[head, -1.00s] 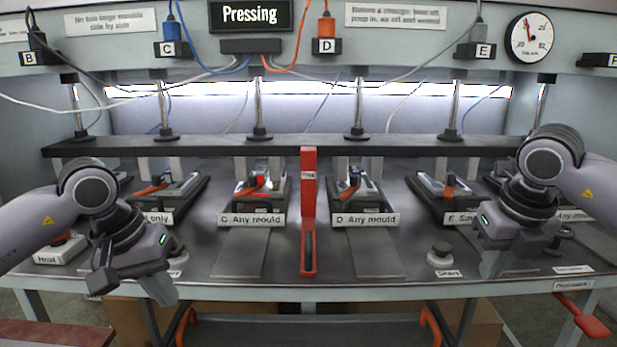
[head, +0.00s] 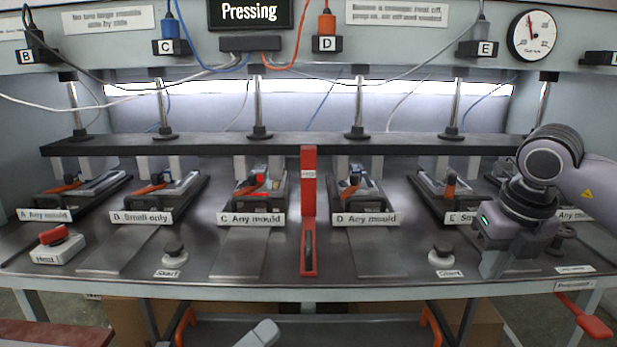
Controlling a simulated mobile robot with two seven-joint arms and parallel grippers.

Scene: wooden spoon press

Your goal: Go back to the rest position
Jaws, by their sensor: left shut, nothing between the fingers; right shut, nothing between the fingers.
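My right gripper (head: 492,266) hangs shut and empty over the right part of the press table (head: 400,283), in front of the "E" station. Its arm comes in from the right edge. It partly hides the right-hand stations. Of my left gripper (head: 262,333), only a grey tip shows at the bottom edge, below the table's front edge. It is shut with nothing in it; the rest is out of frame. Neither gripper is at a mould.
Several press stations stand in a row under a dark beam (head: 230,146). A red lever (head: 308,210) stands in the middle. A red-topped "Heat" button (head: 54,246) and two Start knobs (head: 174,254) (head: 441,256) sit near the front. A red handle (head: 582,314) juts out at right.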

